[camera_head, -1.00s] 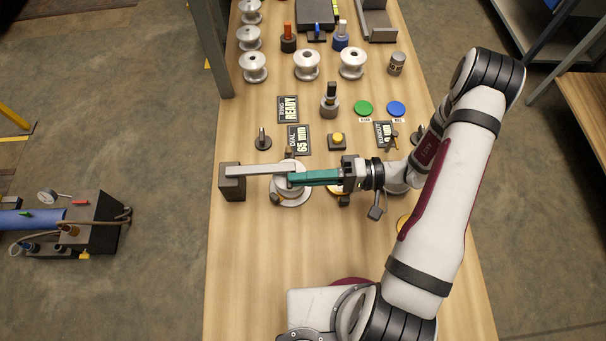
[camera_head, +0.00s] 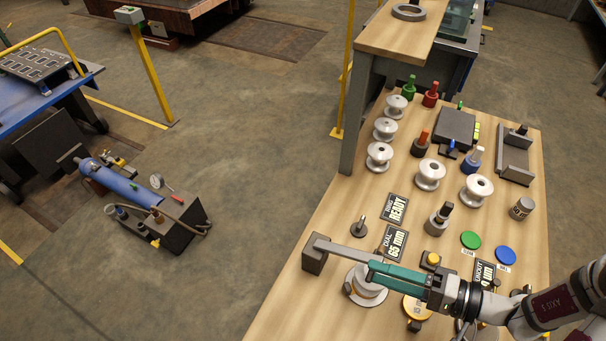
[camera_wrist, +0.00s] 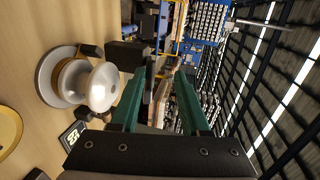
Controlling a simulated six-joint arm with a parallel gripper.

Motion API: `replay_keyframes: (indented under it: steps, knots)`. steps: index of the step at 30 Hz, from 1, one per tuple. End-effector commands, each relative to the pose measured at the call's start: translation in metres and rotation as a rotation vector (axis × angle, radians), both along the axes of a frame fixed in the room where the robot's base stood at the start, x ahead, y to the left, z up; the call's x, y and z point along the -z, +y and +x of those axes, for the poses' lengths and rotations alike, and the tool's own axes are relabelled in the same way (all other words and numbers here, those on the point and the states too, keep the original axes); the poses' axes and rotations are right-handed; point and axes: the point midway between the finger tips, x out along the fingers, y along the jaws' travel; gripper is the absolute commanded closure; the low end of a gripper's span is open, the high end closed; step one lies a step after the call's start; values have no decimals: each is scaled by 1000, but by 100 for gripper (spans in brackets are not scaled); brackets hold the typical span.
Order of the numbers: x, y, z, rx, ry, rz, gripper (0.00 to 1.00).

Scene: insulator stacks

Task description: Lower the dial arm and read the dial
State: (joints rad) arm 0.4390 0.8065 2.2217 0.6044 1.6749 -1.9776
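The dial arm is a grey bar (camera_head: 342,250) running from a dark block (camera_head: 314,259) towards my gripper (camera_head: 385,270). It passes above a white insulator on a round base (camera_head: 366,286); whether it touches is unclear. In the wrist view the insulator (camera_wrist: 100,87) shows left of my teal fingers (camera_wrist: 160,90). The fingers stand apart there, with a dark bar (camera_wrist: 149,85) between them, nearer the left finger. The bar's far end is hidden by the upper finger in the head view. The dial sign (camera_head: 394,243) reads 65 mm.
A ring sign (camera_head: 396,208) reads READY. A runout sign (camera_head: 484,276) is partly hidden by my arm. A yellow button (camera_head: 433,259), green disc (camera_head: 470,240) and blue disc (camera_head: 505,256) lie nearby. Several spools (camera_head: 380,155) stand behind. The table's left front is clear.

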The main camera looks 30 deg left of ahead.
Motion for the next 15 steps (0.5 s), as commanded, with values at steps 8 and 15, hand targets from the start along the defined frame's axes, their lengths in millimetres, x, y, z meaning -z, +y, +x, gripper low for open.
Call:
replay_keyframes:
  steps: [8,15]
  knots:
    - [-42,25,0,-5,-12,-319,56]
    - [-72,60,-1,-11,-16,-627,56]
